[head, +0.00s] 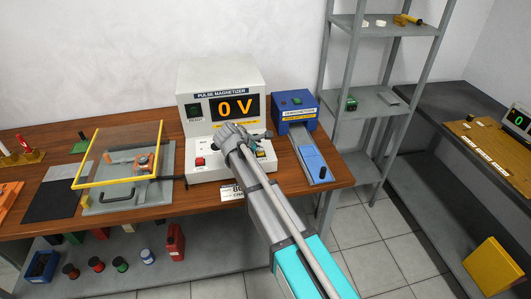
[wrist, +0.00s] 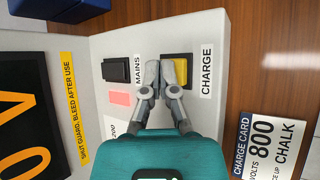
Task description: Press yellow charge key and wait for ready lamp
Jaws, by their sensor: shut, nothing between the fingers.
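The pulse magnetizer (head: 222,80) stands on the wooden bench, its orange display (head: 236,107) reading 0 V. The ready lamp (head: 194,110), left of the display, looks dark. The yellow charge key (wrist: 182,72) sits in a black frame beside the CHARGE label in the wrist view. My gripper (wrist: 161,75) is shut and empty over the panel, its fingertips at the key's edge and one finger covering part of it. I cannot tell whether it touches the key.
A black mains switch (wrist: 116,70) and a pink-red patch (wrist: 120,98) lie beside the key. A charge card (wrist: 264,145) reads 800 volts and CHALK. A yellow-framed guard (head: 118,155) stands left, and a blue unit (head: 296,110) right.

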